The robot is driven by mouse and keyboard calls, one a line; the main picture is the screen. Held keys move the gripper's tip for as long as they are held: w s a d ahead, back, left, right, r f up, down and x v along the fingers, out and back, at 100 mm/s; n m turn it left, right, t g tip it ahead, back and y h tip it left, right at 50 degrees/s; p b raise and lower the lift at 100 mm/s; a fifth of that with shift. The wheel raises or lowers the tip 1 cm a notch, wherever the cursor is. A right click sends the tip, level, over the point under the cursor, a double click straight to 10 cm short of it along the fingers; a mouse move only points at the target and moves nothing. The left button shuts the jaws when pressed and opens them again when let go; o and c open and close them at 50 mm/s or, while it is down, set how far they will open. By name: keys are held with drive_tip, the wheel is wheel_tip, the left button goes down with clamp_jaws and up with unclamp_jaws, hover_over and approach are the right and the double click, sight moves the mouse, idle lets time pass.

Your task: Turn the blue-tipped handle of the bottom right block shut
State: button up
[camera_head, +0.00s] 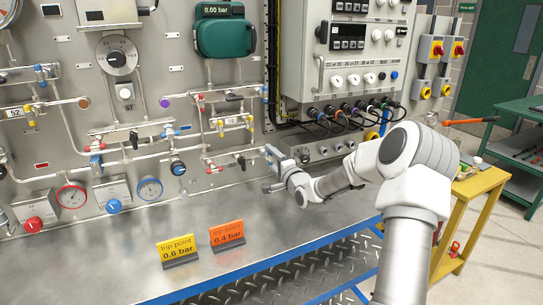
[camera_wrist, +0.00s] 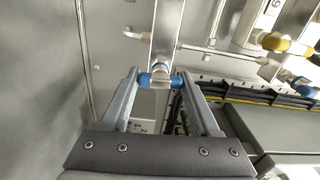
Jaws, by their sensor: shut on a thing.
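The bottom right block is a silver manifold (camera_head: 232,158) low on the panel. Its right end is by my gripper (camera_head: 270,157), which hides the blue-tipped handle in the head view. In the wrist view the block (camera_wrist: 165,35) comes down from the top edge. The handle (camera_wrist: 158,80), a short bar with a blue tip at each end, lies crosswise below it. The fingers of my gripper (camera_wrist: 157,78) stand on either side of the handle, at its blue tips, and are shut on it.
A block with yellow-tipped handles (camera_head: 234,121) sits just above. A grey control box (camera_head: 350,60) with hanging cables is to the right. Yellow (camera_head: 178,250) and orange (camera_head: 227,235) trip point signs stand on the metal shelf, which is otherwise largely clear.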

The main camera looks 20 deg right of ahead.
drive_tip(key=shift+m, duration=0.4)
drive_tip(key=o, duration=1.4)
drive_tip(key=shift+c, duration=0.2)
drive_tip(key=s, duration=1.7)
drive_tip(key=shift+s+d, duration=0.2)
drive_tip(key=shift+d, duration=0.05)
